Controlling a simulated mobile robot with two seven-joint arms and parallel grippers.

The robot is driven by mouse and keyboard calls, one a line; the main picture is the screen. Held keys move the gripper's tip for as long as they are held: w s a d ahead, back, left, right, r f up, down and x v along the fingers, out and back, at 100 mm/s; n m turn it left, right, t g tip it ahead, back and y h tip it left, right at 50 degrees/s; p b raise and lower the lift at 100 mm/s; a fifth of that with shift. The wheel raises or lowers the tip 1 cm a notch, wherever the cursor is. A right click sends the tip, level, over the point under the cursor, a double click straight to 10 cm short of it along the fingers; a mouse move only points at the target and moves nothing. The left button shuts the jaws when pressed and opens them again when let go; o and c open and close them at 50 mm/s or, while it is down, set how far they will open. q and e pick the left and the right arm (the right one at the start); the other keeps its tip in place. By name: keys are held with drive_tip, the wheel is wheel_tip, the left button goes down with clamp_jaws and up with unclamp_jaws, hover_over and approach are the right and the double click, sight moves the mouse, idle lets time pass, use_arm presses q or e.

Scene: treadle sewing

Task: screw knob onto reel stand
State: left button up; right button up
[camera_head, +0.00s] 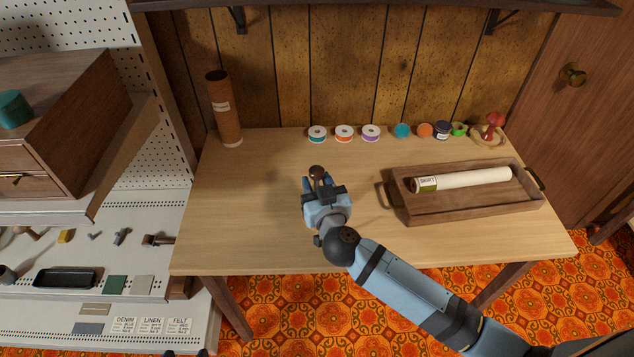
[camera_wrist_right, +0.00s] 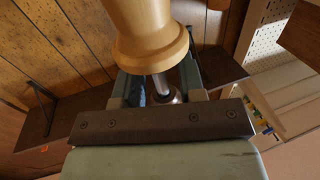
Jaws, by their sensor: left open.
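My right gripper (camera_head: 317,182) is over the middle of the table, with its fingers on either side of a dark brown round knob (camera_head: 317,171). In the right wrist view the knob (camera_wrist_right: 166,96) sits between the fingers. A metal rod runs from a flared, light wooden post, the reel stand (camera_wrist_right: 150,38), to the knob. I cannot tell how far the rod goes into the knob. In the head view the stand is hidden beneath the knob and gripper. Two dark tips of my left gripper (camera_head: 188,353) show apart at the bottom edge; the rest is out of frame.
The wooden table (camera_head: 240,240) is clear left of the gripper. A wooden tray (camera_head: 455,208) with a rolled white tube (camera_head: 465,180) stands on the right. A tall brown cylinder (camera_head: 225,110) stands back left.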

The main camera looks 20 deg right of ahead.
use_arm(q)
drive_tip(key=shift+f, duration=0.1)
use_arm(e)
drive_tip(key=shift+s+r, duration=0.15)
drive_tip(key=shift+s, duration=0.05)
use_arm(q)
drive_tip(key=shift+a+r+p, duration=0.1)
drive_tip(key=shift+r+p, duration=0.1)
drive_tip(key=shift+p, duration=0.45)
use_arm(e)
drive_tip(key=s, duration=1.1)
drive_tip(key=shift+s, duration=0.3)
drive_tip(key=shift+a, duration=0.1)
use_arm(q)
drive_tip(key=shift+r, duration=0.1)
